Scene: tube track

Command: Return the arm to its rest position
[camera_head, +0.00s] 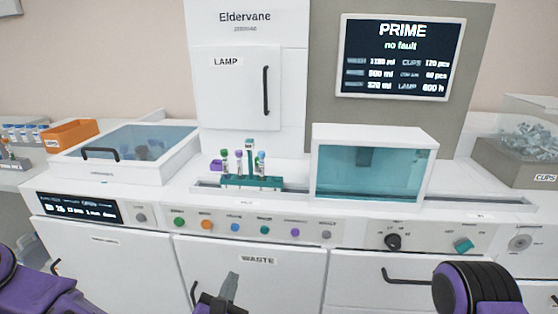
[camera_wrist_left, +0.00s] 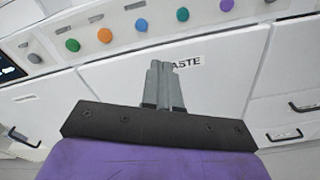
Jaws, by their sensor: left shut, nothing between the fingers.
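My left gripper (camera_head: 229,286) is low in front of the white WASTE door, below the row of coloured buttons. Its two grey fingers are together with nothing between them. The fingers also show in the left wrist view (camera_wrist_left: 163,85), pointing at the cabinet front and covering part of the WASTE label. They appear apart from the door, though the exact gap is hard to tell. My right arm's purple and black link (camera_head: 478,288) shows at the lower right of the head view. The right gripper is not in view.
A teal rack with several capped tubes (camera_head: 251,182) stands on the track. A teal-windowed housing (camera_head: 368,165) is right of it. An orange bin (camera_head: 72,133) is at the left. Door handles (camera_head: 405,277) and a black knob (camera_head: 393,241) jut from the front. A screen (camera_head: 401,57) reads PRIME, no fault.

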